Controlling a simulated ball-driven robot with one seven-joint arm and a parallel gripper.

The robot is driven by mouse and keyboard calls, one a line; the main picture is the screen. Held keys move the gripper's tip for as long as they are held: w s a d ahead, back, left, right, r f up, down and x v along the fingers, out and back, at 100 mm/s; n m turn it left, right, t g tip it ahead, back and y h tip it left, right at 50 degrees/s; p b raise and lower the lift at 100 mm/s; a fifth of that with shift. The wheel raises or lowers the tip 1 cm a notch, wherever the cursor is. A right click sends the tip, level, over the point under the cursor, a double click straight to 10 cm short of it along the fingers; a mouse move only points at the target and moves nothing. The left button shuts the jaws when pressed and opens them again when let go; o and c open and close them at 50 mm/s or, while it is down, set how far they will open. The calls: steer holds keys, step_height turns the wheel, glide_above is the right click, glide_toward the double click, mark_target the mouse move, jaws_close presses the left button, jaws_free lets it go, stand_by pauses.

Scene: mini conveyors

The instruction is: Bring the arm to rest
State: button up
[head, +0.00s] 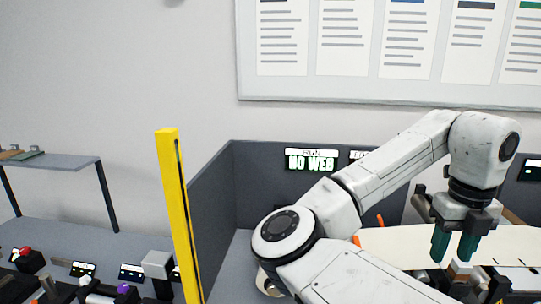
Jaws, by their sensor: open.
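My white arm reaches up from the bottom of the head view and bends at the upper right. My gripper (454,247) points down with its two dark green fingers apart. It is at the right, over or in front of a pale flat surface (395,245). A small white and brown object (459,268) shows just below the fingertips. I cannot tell whether the fingers touch it.
Grey partition panels (262,175) stand behind the arm, with a lit sign (311,160) on them. A yellow post (177,215) rises left of the arm. Small devices crowd the lower left bench (60,240). A raised grey shelf (55,161) stands at far left.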

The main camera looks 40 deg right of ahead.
steer(key=w+d+f+n+h, duration=0.35)
steer(key=f+n+h, duration=0.2)
steer(key=n, duration=0.75)
steer(key=w+a+f+n+t+h, duration=0.1)
steer(key=w+a+f+n, duration=0.1)
steer(key=a+f+n, duration=0.35)
steer(key=w+a+f+n+t, duration=0.1)
steer(key=w+a+f+n, duration=0.15)
steer(key=f+n, duration=0.6)
steer(key=s+a+f+n+y, duration=0.35)
steer(key=a+f+n, duration=0.35)
steer(key=a+n, duration=0.25)
steer(key=s+a+f+n+y, duration=0.3)
steer(key=s+a+f+n, duration=0.2)
steer(key=a+f+n, duration=0.45)
step_height(320, 180, down, 8)
steer(key=a+m+b, duration=0.1)
steer(key=a+b, duration=0.1)
steer(key=b, duration=0.8)
steer(key=shift+s+a+f+g, duration=0.2)
steer(key=shift+s+a+g, duration=0.1)
steer(key=shift+g, duration=0.1)
steer(key=shift+d, duration=0.1)
